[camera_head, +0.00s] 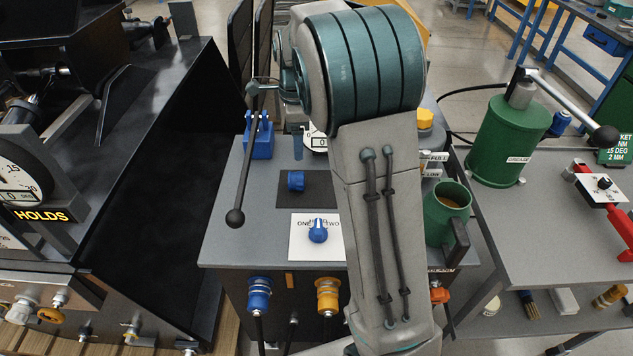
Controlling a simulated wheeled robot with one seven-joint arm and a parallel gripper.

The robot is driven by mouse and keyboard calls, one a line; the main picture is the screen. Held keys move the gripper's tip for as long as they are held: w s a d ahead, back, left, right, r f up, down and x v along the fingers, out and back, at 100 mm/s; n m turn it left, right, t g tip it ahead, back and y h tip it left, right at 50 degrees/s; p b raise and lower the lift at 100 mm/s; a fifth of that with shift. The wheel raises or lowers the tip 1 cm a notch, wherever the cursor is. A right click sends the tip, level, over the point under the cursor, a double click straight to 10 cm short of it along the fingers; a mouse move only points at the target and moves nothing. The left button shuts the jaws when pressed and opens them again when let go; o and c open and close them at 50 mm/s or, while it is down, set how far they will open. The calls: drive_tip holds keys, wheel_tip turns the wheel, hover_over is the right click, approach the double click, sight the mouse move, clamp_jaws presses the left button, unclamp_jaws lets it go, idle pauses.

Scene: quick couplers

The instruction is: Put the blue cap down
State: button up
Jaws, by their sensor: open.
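A small blue cap (296,181) rests on the black mat (318,194) on the grey bench top. My arm's large grey and teal links cover much of the middle of the view.
A blue selector knob (318,231) stands on a white plate in front of the mat. A black ball-ended lever (236,217) hangs at the bench's left. A green mug (446,212) is at the right. Blue (260,292) and yellow (327,294) couplers are on the front.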

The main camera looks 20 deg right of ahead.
drive_tip(key=s+r+n+t, duration=0.1)
drive_tip(key=s+n+t, duration=0.1)
drive_tip(key=s+n, duration=1.8)
drive_tip(key=s, duration=0.6)
drive_tip(key=shift+s+a+r+t, duration=0.2)
drive_tip(key=shift+t, duration=0.2)
